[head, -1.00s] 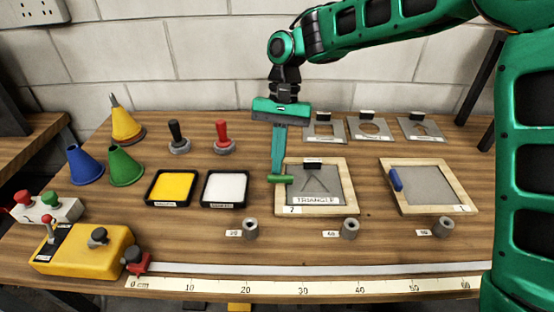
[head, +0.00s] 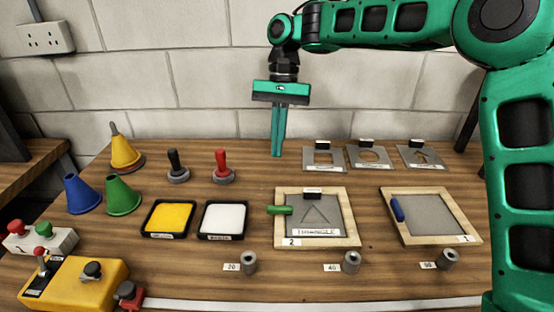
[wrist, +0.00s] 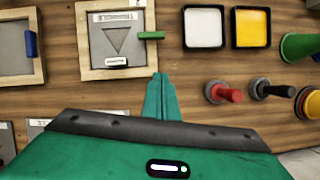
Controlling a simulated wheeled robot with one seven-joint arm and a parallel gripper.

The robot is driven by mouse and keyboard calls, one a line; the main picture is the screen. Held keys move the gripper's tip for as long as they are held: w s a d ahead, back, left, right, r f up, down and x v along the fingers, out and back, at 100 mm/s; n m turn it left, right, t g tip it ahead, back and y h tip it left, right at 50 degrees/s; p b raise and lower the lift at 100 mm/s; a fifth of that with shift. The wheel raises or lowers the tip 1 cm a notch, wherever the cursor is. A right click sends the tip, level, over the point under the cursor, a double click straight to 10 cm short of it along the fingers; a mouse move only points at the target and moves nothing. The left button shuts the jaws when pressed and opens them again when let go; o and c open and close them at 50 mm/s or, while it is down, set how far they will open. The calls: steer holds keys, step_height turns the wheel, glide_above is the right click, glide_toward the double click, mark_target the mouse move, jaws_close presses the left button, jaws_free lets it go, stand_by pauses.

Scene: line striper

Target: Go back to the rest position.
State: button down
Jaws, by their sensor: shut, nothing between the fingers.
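My gripper (head: 278,154) hangs fingers down in the head view, above the back part of the bench, against the white block wall. Its fingers are shut together with nothing between them. In the wrist view the shut fingertips (wrist: 158,78) show above the bench. The triangle stencil plate (head: 316,216) lies in wooden frame 2 (head: 350,238), in front of my gripper and apart from it. The green handle (head: 279,210) sits at that frame's left side.
Frame 1 (head: 468,234) with a blue handle (head: 397,210) lies to the right. Three stencil plates (head: 370,158) lie at the back. Yellow (head: 169,216) and white (head: 224,218) trays, red (head: 222,168) and black (head: 176,168) knobs and several cones (head: 124,196) stand left.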

steer(key=shift+w+r, duration=0.1)
steer(key=shift+r, duration=0.2)
steer(key=s+d+m+t, duration=0.15)
steer(key=s+d, duration=0.25)
steer(key=d, duration=1.1)
steer(key=s+d+m+t, duration=0.15)
steer(key=s+d, duration=0.25)
steer(key=d, duration=1.1)
steer(key=s+d+f, duration=0.2)
steer(key=s+d, duration=0.3)
steer(key=s, duration=0.2)
steer(key=s+d+f+m, duration=0.1)
steer(key=s+d+f, duration=0.1)
steer(key=s+d, duration=0.4)
steer(key=s+d+f+m+t, duration=0.1)
steer(key=s+d+f, duration=0.2)
steer(key=s+d, duration=0.2)
steer(key=shift+s+d, duration=0.15)
steer(key=shift+s, duration=0.8)
steer(key=shift+s+d, duration=0.1)
steer(key=shift+s, duration=0.8)
